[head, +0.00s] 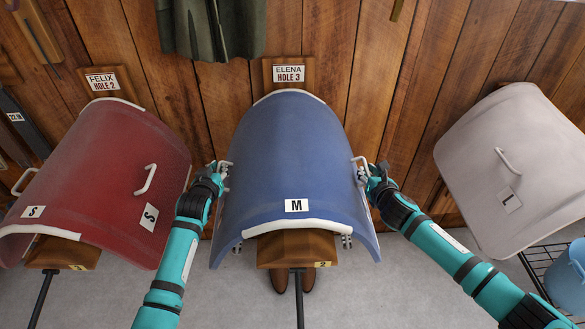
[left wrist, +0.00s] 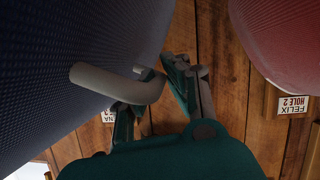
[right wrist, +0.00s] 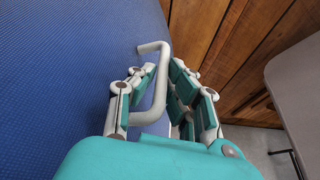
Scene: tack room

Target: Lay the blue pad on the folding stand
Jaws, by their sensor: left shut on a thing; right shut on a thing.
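The blue pad (head: 290,150), with a white edge and an M label, is arched over a wooden rack (head: 297,247) at the centre of the head view. Whether it rests on the rack or hangs just above it, I cannot tell. My left gripper (head: 222,172) is shut on the pad's left handle, which shows in the left wrist view (left wrist: 118,84). My right gripper (head: 364,173) is shut on the right handle, clear in the right wrist view (right wrist: 160,80). I cannot make out a folding stand for certain.
A red pad (head: 105,165) hangs close on the left, near my left arm. A pale grey pad (head: 515,130) is on the right, above a wire shelf (head: 541,266) with a blue bucket (head: 567,277). A wooden wall (head: 345,50) stands behind. Dark boots (head: 281,280) stand below the rack.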

